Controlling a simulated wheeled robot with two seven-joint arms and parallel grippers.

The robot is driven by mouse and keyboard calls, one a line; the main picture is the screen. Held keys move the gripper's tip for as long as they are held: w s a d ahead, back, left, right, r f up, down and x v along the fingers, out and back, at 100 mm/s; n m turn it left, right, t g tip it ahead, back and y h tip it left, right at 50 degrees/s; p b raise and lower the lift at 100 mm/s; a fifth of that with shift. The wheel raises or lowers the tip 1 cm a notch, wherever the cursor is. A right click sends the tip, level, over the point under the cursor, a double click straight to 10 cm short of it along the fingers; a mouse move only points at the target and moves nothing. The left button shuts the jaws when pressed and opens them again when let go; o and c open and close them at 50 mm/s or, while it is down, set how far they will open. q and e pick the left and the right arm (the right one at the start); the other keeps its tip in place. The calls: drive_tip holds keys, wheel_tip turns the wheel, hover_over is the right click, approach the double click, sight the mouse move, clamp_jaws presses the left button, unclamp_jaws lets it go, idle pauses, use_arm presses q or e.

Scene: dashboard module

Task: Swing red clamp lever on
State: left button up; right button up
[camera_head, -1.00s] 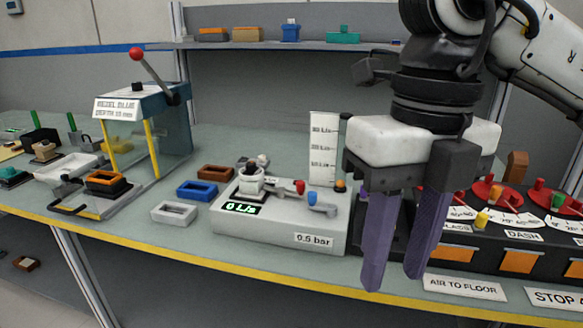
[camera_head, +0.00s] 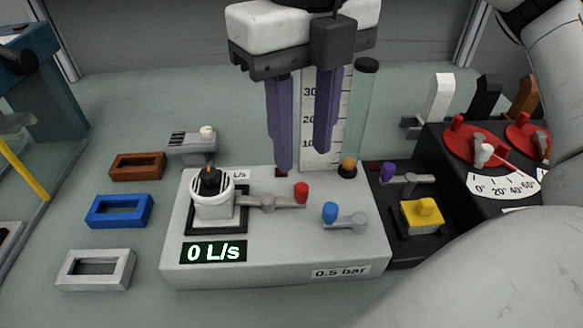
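The red clamp lever (camera_head: 301,193) is a grey arm with a red knob on top of the pale grey test box (camera_head: 280,262). Its arm points right, away from the white round fitting with a black top (camera_head: 212,192) in a black square frame. The box display (camera_head: 213,252) reads 0 L/s. My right gripper (camera_head: 302,160) hangs above the back of the box, with two purple fingers pointing down. The fingers are apart with nothing between them, behind and above the red knob. My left gripper is not in view.
A blue-knobbed lever (camera_head: 331,212) sits right of the red one. A glass tube (camera_head: 361,110) and a printed scale (camera_head: 323,120) stand behind. Brown (camera_head: 137,167), blue (camera_head: 119,211) and white (camera_head: 95,270) frames lie left. My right arm covers the lower right.

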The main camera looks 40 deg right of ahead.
sight(301, 183)
wheel_tip(301, 183, down, 6)
drive_tip(key=shift+s+f, duration=0.1)
drive_tip(key=shift+f, duration=0.75)
clamp_jaws()
drive_tip(key=shift+w+d+f+n+b, duration=0.15)
drive_tip(key=shift+w+n+b, duration=0.2)
drive_tip(key=shift+b, duration=0.3)
drive_tip(key=shift+n, duration=0.25)
drive_tip(key=shift+r, duration=0.2)
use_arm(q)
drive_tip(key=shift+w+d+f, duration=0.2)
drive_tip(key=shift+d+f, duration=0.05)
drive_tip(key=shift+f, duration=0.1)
use_arm(e)
unclamp_jaws()
